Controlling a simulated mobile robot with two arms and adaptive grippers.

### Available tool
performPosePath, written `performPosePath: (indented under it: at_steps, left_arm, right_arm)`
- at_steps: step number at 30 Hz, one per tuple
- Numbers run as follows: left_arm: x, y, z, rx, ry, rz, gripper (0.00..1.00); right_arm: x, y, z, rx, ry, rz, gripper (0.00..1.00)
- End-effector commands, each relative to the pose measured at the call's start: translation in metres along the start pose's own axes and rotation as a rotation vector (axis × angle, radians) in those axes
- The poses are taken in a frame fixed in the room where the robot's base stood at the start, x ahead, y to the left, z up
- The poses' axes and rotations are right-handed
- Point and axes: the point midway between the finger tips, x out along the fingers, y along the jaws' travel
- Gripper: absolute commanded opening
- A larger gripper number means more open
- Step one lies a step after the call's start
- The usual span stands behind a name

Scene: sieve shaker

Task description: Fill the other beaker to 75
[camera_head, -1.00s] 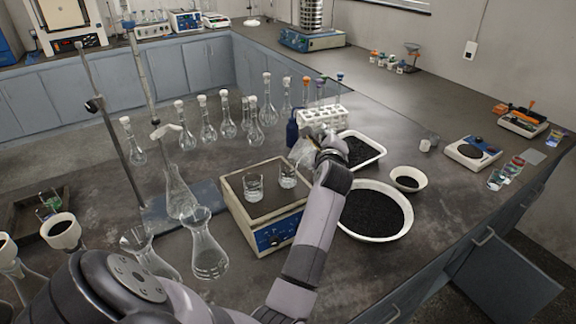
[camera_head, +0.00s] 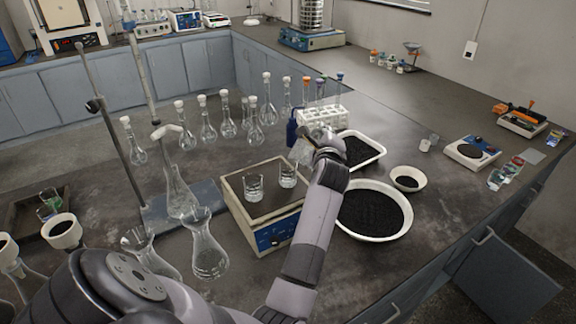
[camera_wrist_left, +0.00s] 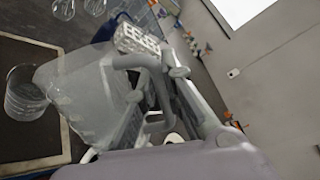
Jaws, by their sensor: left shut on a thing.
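Two small clear beakers stand upright on the grey top of a boxy bench device (camera_head: 276,240): the left beaker (camera_head: 254,188) and the right beaker (camera_head: 288,177). Their graduations and liquid levels are too small to read. My left gripper (camera_head: 320,143) is above the bench behind the right beaker, shut on a clear vessel (camera_head: 302,152). In the left wrist view this clear vessel (camera_wrist_left: 80,95) is large and see-through, and looks tilted; its contents are unclear. My right gripper is out of view.
A white tube rack (camera_head: 322,117) and a dark blue bottle (camera_head: 291,133) stand behind the gripper. A white bowl (camera_head: 408,226) and a tray (camera_head: 376,151) of black grains lie to the right. Flasks (camera_head: 207,250) and a stand (camera_head: 125,165) crowd the left.

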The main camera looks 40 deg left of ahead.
Motion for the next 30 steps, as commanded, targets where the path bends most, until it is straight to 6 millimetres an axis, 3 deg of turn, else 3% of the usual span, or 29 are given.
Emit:
performPosePath:
  at_steps: [30]
  left_arm:
    - [-0.0004, -0.0025, 0.0047, -0.031, 0.004, -0.003, 0.0]
  right_arm:
    - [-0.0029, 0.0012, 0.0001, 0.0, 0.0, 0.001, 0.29]
